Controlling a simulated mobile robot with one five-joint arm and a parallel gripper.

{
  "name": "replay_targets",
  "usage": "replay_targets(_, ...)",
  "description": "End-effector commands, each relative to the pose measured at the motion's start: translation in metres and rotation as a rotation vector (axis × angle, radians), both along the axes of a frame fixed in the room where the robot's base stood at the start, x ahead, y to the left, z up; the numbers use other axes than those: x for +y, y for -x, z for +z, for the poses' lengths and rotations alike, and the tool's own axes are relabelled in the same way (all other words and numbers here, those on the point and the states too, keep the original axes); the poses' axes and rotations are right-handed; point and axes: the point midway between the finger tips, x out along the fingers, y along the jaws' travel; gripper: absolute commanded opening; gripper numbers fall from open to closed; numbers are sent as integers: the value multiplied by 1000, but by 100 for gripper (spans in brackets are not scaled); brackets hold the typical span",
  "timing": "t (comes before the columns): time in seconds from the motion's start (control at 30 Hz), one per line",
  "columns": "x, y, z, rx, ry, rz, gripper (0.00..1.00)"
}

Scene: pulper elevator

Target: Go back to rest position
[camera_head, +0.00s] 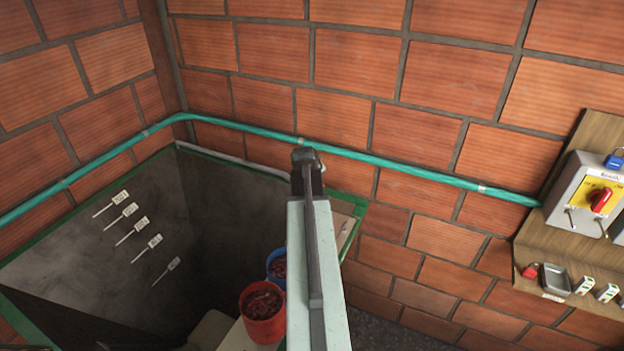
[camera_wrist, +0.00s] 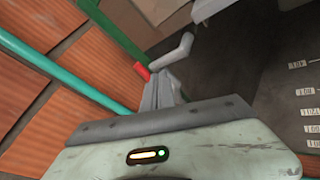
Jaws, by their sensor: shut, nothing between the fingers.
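My arm reaches up the middle of the head view, and my gripper (camera_head: 306,160) is at its far end, in front of the brick wall and above the tank's corner. In the wrist view my gripper (camera_wrist: 160,92) points away from the camera, with its grey fingers together and nothing held. A small red piece (camera_wrist: 142,71) and a pale bent bar (camera_wrist: 173,53) show just beyond the fingertips; I cannot tell whether they touch.
A dark tank with a green rim (camera_head: 55,181) lies left. A red bucket (camera_head: 263,322) and a blue bucket (camera_head: 276,264) stand close beside my arm. A green pipe (camera_head: 400,164) runs along the wall. A switch box (camera_head: 590,192) sits on a wooden board at right.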

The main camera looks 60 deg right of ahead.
Motion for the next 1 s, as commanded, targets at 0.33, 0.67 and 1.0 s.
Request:
replay_targets(0.33, 25, 23, 53, 0, 0, 0, 0)
replay_targets(0.67, 31, 14, 44, 1, -1, 14, 0)
replay_targets(1.0, 205, -147, -59, 3, -9, 351, 0)
